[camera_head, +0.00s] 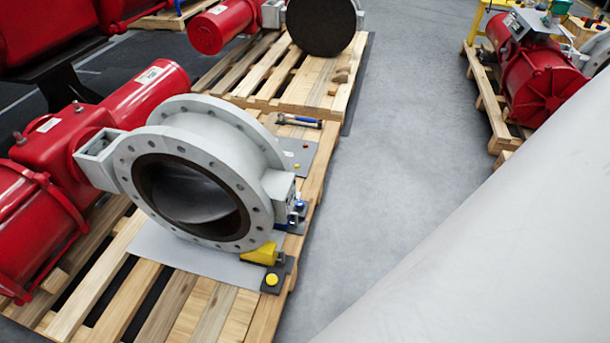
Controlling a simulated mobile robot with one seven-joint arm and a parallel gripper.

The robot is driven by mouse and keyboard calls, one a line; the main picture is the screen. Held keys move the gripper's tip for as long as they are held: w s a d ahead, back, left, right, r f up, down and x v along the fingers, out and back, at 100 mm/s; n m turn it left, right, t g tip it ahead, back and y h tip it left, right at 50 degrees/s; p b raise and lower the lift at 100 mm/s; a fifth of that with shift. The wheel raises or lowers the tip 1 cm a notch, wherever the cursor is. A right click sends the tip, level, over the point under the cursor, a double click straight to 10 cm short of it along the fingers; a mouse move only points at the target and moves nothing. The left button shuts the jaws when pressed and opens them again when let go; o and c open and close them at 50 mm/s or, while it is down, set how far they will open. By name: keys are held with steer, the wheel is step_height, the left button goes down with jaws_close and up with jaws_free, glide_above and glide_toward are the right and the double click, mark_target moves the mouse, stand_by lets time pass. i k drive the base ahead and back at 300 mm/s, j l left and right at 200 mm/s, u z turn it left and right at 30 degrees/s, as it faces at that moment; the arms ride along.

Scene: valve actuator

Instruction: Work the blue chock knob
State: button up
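The blue knob (299,205) is small and sits at the right side of the grey valve body (226,137), near the pallet's right edge. A dark blue piece (291,226) shows just below it, partly hidden behind the valve flange. In front of it, a yellow chock (262,254) lies against the bottom of the flange, with a round yellow knob (271,279) on a dark base beside it. My gripper is not in view.
A wooden pallet (185,308) carries the valve and its red actuator (65,145). A blue-and-black cylindrical item (298,121) lies behind the valve. Grey floor (400,150) is open to the right. A large pale surface, probably my arm, fills the lower right.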

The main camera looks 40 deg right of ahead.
mark_target(299, 203)
steer(key=i+l, duration=0.15)
steer(key=l, duration=0.2)
steer(key=i+l, duration=0.1)
steer(key=l, duration=0.3)
steer(key=i+l, duration=0.15)
steer(key=l, duration=0.2)
steer(key=i+l, duration=0.15)
steer(key=l, duration=0.25)
steer(key=i+l, duration=0.15)
steer(key=l, duration=0.2)
steer(key=i+l, duration=0.1)
steer(key=l, duration=0.25)
steer(key=i+l, duration=0.15)
steer(key=l, duration=0.25)
steer(key=i+l, duration=0.15)
steer(key=l, duration=0.2)
